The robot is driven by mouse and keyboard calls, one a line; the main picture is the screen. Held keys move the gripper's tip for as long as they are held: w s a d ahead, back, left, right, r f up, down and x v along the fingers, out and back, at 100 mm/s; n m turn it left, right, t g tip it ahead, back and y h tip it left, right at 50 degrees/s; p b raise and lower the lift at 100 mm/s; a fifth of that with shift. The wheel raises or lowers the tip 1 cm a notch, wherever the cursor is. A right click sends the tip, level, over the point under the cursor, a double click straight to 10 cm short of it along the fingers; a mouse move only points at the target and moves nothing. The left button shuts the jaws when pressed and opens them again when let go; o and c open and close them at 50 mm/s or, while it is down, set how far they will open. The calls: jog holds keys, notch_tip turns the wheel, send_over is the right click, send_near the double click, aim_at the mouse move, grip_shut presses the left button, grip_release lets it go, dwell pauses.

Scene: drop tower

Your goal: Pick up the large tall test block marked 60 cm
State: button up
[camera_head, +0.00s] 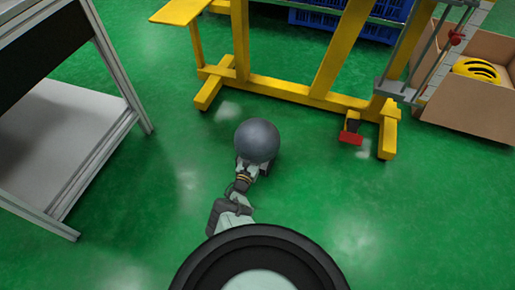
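I cannot make out a tall test block or a 60 cm mark in the head view. My arm reaches up the middle of the picture over the green floor. My gripper (252,168) is at its far end, small and partly covered. A dark grey ball (257,139) sits right at the arm's end and hides the fingertips. I cannot tell whether the fingers hold the ball or are open.
A yellow steel frame (300,91) stands on the floor ahead, with a small red piece (351,138) by its right foot. A cardboard box (470,108) holding a yellow helmet (477,70) is at right. A metal-framed table (112,70) stands at left. Blue crates (314,19) are behind. Lower right floor is clear.

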grip_shut()
dwell(0.3)
dwell(0.6)
jog(key=shift+r, duration=0.2)
